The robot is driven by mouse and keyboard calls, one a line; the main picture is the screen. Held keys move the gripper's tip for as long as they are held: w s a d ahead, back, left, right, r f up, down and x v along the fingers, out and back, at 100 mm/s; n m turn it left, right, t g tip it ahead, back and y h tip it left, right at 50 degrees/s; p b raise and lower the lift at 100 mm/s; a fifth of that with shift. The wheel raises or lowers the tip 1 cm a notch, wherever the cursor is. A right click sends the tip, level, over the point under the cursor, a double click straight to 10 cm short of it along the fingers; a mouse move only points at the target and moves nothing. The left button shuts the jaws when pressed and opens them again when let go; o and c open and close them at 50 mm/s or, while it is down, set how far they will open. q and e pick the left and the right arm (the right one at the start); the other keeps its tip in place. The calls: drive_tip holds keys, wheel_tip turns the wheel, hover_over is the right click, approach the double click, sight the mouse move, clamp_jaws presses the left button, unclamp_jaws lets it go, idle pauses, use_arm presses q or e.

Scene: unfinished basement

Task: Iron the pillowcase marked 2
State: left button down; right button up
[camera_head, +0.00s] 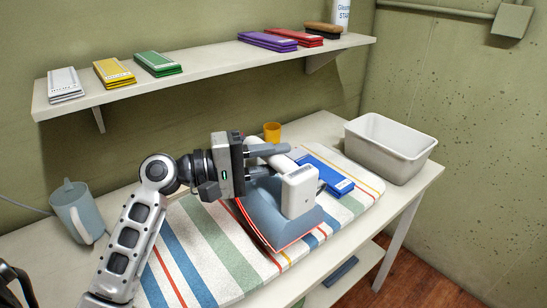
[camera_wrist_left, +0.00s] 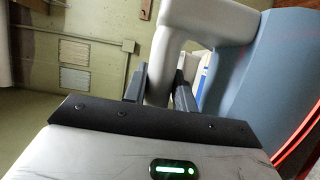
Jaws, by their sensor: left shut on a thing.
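My left gripper (camera_head: 268,162) is shut on the white handle of a blue-grey iron (camera_head: 274,212). The handle shows between the fingers in the left wrist view (camera_wrist_left: 160,85), with the blue-grey body (camera_wrist_left: 265,85) to its right. The iron is over the striped ironing pad (camera_head: 213,245); I cannot tell whether its red-edged base touches the pad. A folded blue pillowcase (camera_head: 318,170) with a white label lies on the pad, just behind and right of the iron, partly hidden by it. Its mark is too small to read. My right gripper is not in view.
A wall shelf (camera_head: 210,65) holds folded white, yellow, green, purple and red cloths, a brush (camera_head: 323,29) and a bottle (camera_head: 340,14). A white bin (camera_head: 388,148) stands at the table's right end, a blue-grey jug (camera_head: 78,212) at left, a yellow cup (camera_head: 272,132) behind.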

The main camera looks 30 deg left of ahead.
use_arm(q)
drive_tip(key=shift+f+b, duration=0.45)
idle(2.2)
drive_tip(key=shift+s+d+p, duration=0.2)
drive_tip(key=shift+s+d, duration=0.05)
drive_tip(key=shift+d, duration=0.25)
drive_tip(key=shift+s+d+p, duration=0.2)
drive_tip(key=shift+d, duration=0.3)
drive_tip(key=shift+w+a+b, duration=0.25)
drive_tip(key=shift+w+a, duration=0.15)
drive_tip(key=shift+a, duration=0.45)
drive_tip(key=shift+w+a+b, duration=0.25)
drive_tip(key=shift+w+a, duration=0.1)
drive_tip(key=shift+a, duration=0.5)
idle(0.7)
drive_tip(key=shift+s+d+p, duration=0.35)
drive_tip(key=shift+d, duration=0.4)
idle(1.2)
